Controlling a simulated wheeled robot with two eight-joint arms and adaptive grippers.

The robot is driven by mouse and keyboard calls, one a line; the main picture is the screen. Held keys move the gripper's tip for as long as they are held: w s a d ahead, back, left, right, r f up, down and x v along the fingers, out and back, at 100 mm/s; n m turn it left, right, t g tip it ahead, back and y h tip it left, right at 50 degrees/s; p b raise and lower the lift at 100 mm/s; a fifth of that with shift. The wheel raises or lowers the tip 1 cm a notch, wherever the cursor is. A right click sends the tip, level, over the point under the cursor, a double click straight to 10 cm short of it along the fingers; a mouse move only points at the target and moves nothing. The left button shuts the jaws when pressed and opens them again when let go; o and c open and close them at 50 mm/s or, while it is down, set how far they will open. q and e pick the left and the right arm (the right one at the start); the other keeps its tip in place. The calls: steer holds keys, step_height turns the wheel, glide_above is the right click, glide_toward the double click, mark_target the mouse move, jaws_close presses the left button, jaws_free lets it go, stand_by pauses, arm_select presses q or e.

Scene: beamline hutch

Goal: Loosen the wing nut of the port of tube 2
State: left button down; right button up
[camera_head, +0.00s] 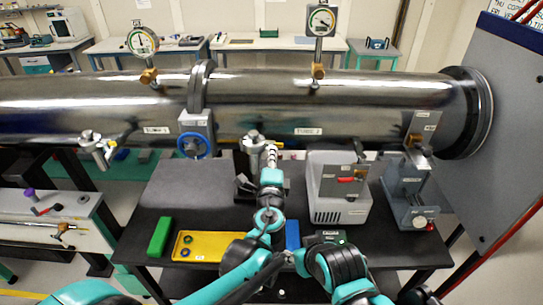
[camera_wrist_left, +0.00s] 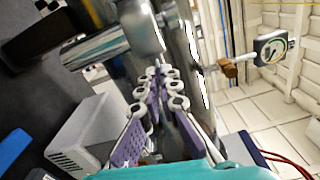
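The steel tube labelled tube 2 (camera_head: 380,112) runs across the head view. Its port (camera_head: 253,143) is a short metal stub on the underside, left of the tube 2 label. A small brass piece (camera_head: 279,145), likely the wing nut, shows at the port's right side. My left gripper (camera_head: 271,152) reaches up to that side of the port. In the left wrist view its fingers (camera_wrist_left: 159,72) converge close to the metal port parts (camera_wrist_left: 95,46). The wing nut is hidden there, so I cannot tell whether they grip it.
A dark bench (camera_head: 150,215) under the tube holds a yellow tray (camera_head: 207,258), a green block (camera_head: 159,237) and a pale box (camera_head: 325,208) right of my left gripper. A blue handwheel valve (camera_head: 195,145) hangs left of the port. Gauges (camera_head: 321,20) stand on top.

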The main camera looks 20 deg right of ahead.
arm_select(q)
steer(key=shift+n+b, duration=1.1)
steer(key=shift+n, duration=8)
steer(key=c, duration=1.8)
jaws_free()
steer(key=shift+o, duration=0.2)
